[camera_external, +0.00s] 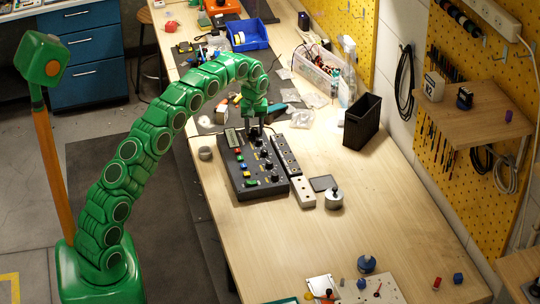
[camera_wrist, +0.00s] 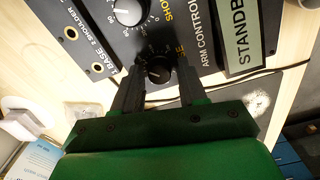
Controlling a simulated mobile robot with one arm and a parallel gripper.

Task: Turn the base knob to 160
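The dark control box (camera_external: 245,185) lies on the bench below my gripper (camera_external: 254,128). It has coloured buttons and several black knobs. In the wrist view, a small black knob (camera_wrist: 158,72) sits between the two fingertips of my gripper (camera_wrist: 159,66); the orange label above it is mostly hidden and ends in "E". The fingers stand either side of the knob, apparently with a small gap at each side. The knob's dial numbers are not readable. A second knob with a white dial (camera_wrist: 128,12), by orange letters "SHO", is farther up. The display (camera_wrist: 242,40) reads "STANDBY".
A narrow panel (camera_wrist: 72,38) marked "1 BASE 2 SHOULDER" adjoins the box. A silver round knob-like part (camera_external: 334,198) and a black bin (camera_external: 362,122) stand to the right. A grey round part (camera_external: 205,153) lies left of the box.

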